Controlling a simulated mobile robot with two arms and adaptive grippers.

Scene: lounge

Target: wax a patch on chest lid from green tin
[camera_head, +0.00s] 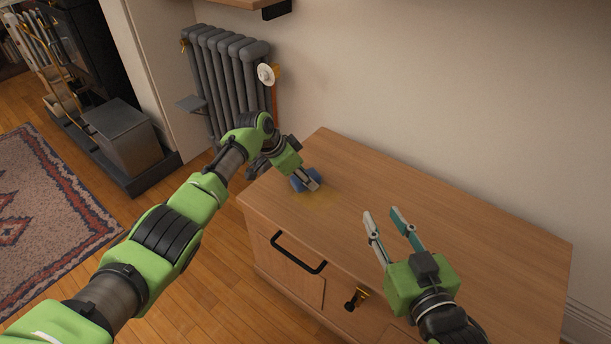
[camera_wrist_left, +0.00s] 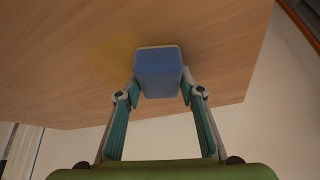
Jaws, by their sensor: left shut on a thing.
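The chest lid (camera_head: 440,215) is a wide, bare wooden top against the wall. A faint yellowish patch (camera_head: 322,203) shows on its left part. My left gripper (camera_head: 309,183) is shut on a blue block (camera_head: 299,180) with a pale underside edge, down at the lid beside the patch; it appears to touch the wood. In the left wrist view the block (camera_wrist_left: 158,75) sits between both fingertips, with a yellow tint on the wood to its left. My right gripper (camera_head: 382,212) is open and empty above the lid's front part. No green tin shows.
The chest front (camera_head: 285,270) has a black bar handle (camera_head: 298,256) and a keyed lock (camera_head: 355,298). A grey radiator (camera_head: 225,80) stands behind the chest's left end. A patterned rug (camera_head: 45,210) lies at left. The lid's right part is clear.

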